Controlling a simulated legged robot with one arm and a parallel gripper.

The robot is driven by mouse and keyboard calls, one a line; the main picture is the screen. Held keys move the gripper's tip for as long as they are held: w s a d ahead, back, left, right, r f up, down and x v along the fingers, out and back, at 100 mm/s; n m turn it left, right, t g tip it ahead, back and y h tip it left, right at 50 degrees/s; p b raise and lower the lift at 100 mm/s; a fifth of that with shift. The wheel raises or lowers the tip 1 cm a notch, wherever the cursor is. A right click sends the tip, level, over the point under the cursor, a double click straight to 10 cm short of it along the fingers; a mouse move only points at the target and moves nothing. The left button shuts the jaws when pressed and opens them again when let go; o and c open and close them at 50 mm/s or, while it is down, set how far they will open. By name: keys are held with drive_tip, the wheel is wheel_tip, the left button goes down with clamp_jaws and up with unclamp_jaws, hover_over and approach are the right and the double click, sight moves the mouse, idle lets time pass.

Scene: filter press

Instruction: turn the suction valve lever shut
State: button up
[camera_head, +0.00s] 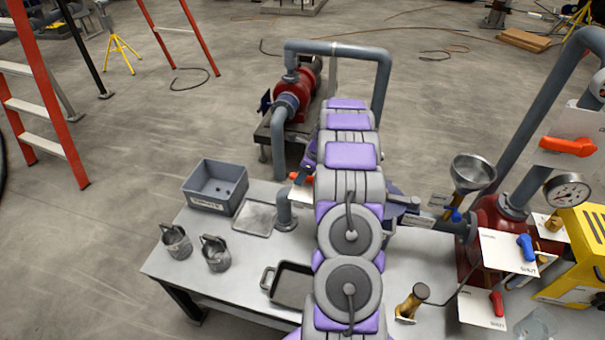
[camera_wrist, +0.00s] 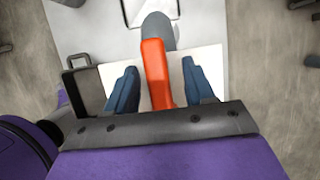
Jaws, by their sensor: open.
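An orange lever (camera_wrist: 154,72) stands between the two blue fingers of my gripper (camera_wrist: 159,68) in the wrist view. The fingers are open, one on each side of it, with a visible gap to each. Behind the lever are a white plate (camera_wrist: 207,60) and a grey pipe (camera_wrist: 158,28). In the head view a small part of the orange lever (camera_head: 299,177) shows left of my arm, beside a dark blue finger. My arm hides most of the lever and plate there, and the plate's label is unreadable.
The table (camera_head: 225,270) holds a grey bin (camera_head: 215,186), a shallow tray (camera_head: 255,218), two metal cups and a black-rimmed pan (camera_head: 292,285). A red pump (camera_head: 293,97) with grey pipes stands behind. Other levers, orange (camera_head: 568,146), blue (camera_head: 526,247) and red (camera_head: 497,303), are at right.

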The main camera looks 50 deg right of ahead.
drive_tip(key=shift+a+r, duration=0.15)
drive_tip(key=shift+a, duration=0.15)
drive_tip(key=c, duration=0.4)
drive_tip(key=shift+d, duration=0.1)
clamp_jaws()
